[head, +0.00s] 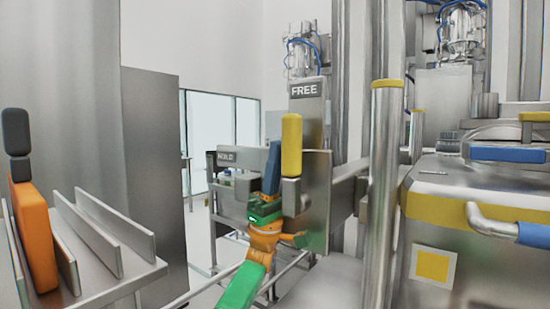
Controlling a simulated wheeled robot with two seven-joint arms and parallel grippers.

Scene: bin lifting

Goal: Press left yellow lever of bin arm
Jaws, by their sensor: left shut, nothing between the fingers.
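The yellow lever (291,145) stands upright below the "FREE" sign, in a grey bracket on the metal bin-arm plate (317,170). My left gripper (272,152), on its green and orange arm, points up just left of the lever. Its dark blue fingers are together with nothing held. It overlaps the plate in the picture, and I cannot tell whether it touches the lever or the plate. The "HOLD" sign (226,156) is left of the gripper. My right gripper is not in view.
A shiny vertical post (384,190) with a yellow cap stands right of the plate. A large metal machine (480,225) with blue-gripped handles fills the right. A metal rack (105,225) is at the left, beside a tall grey cabinet (152,150).

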